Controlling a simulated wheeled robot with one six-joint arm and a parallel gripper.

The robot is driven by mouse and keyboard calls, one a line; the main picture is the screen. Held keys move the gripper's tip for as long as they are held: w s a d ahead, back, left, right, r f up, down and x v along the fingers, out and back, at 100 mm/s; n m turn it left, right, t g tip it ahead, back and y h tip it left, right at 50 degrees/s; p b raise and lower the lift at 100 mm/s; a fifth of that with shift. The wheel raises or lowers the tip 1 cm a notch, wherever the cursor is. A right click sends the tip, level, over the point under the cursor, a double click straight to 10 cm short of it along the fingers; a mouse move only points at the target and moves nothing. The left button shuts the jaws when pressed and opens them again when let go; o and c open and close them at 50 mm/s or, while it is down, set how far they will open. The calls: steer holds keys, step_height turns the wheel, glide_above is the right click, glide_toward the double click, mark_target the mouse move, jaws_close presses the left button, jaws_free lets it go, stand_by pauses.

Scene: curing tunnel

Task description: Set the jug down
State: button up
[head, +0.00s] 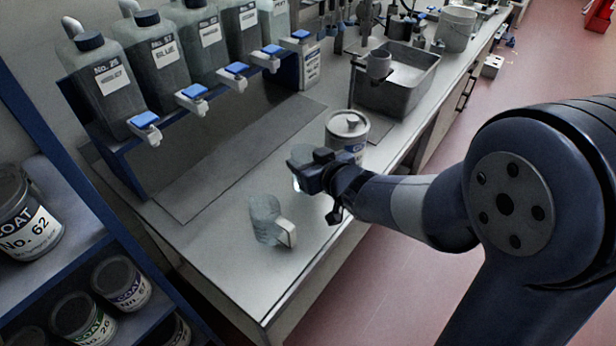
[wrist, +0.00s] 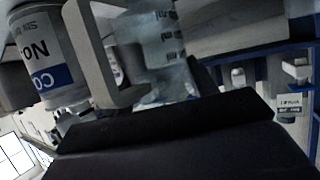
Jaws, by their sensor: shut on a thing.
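A translucent jug (head: 299,154) is at the far side of my gripper (head: 312,178), mostly hidden by it in the head view. My gripper is shut on this jug, over the bench and in front of a can. In the wrist view, the jug's clear, marked body (wrist: 166,48) and pale handle (wrist: 88,50) fill the upper middle, close to the dark gripper. I cannot tell whether its base touches the bench. A second translucent jug (head: 265,218) with a pale handle stands on the bench (head: 215,245), nearer the front edge.
A labelled can (head: 347,132) stands close behind my gripper; it also shows in the wrist view (wrist: 40,60). Bottles with blue taps (head: 165,65) line the left. The bench around the second jug is clear.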

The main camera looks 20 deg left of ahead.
steer(key=shift+f+b, duration=0.35)
steer(key=shift+f, duration=1.55)
steer(key=shift+f, duration=0.15)
steer(key=o, duration=1.1)
steer(key=shift+o, duration=0.2)
steer(key=shift+r, duration=0.25)
steer(key=p+v, duration=0.1)
steer(key=v, duration=1.1)
steer(key=shift+f, duration=0.2)
